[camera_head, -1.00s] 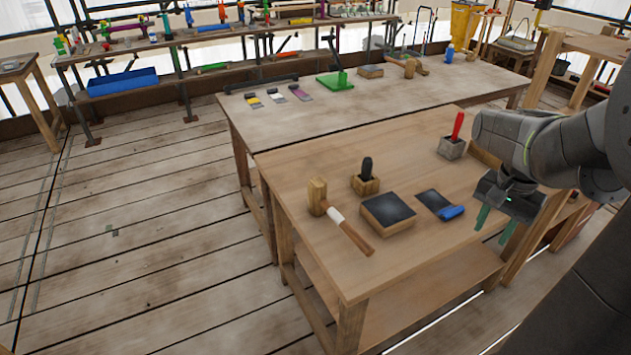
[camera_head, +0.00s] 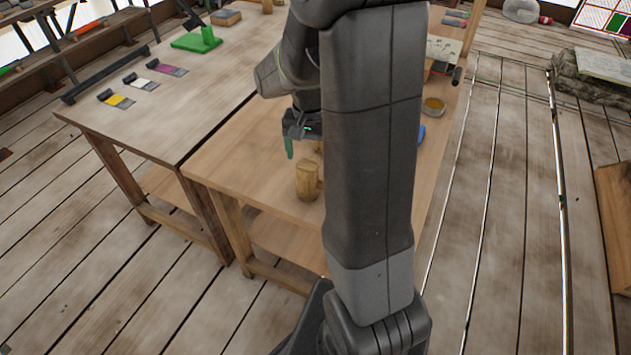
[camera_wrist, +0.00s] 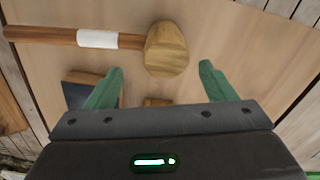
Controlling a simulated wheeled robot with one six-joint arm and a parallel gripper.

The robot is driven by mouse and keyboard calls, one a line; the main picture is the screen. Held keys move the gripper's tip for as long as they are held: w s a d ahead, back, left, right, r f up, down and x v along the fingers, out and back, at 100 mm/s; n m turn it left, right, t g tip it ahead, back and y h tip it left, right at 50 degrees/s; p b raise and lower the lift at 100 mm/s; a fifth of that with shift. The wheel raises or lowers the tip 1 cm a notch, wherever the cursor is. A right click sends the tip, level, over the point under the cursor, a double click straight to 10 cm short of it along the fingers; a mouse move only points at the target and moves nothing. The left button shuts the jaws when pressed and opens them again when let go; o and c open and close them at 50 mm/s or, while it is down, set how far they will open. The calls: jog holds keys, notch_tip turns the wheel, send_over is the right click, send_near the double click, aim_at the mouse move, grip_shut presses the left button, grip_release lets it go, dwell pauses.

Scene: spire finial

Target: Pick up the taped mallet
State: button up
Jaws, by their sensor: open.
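The taped mallet lies on the near workbench. In the wrist view its wooden head (camera_wrist: 167,49) is upper middle, and its handle with a white tape band (camera_wrist: 98,39) runs to the left edge. In the head view only the mallet's head (camera_head: 307,180) shows; my arm hides the handle. My gripper (camera_wrist: 160,80) is open and empty, its green fingers apart, with the mallet head just beyond the gap between the tips. In the head view one green finger (camera_head: 289,148) shows above the bench, behind the mallet head.
The workbench (camera_head: 240,165) has a dark-topped block (camera_wrist: 82,88) near the left finger and a small wooden block (camera_wrist: 157,102) between the fingers. A blue item (camera_head: 421,133) and a round yellowish container (camera_head: 433,106) are right of my arm. A longer table (camera_head: 160,110) adjoins at left.

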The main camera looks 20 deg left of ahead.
aim_at(307, 166)
jog(key=shift+s+a+f, duration=0.15)
jog(key=shift+a+f, duration=0.1)
jog(key=shift+a, duration=0.05)
jog(key=shift+s+f, duration=0.1)
jog(key=shift+f, duration=0.3)
jog(key=shift+s+f+p, duration=0.1)
jog(key=shift+f+p, duration=0.3)
jog(key=shift+f, duration=1.65)
jog(key=c, duration=1.2)
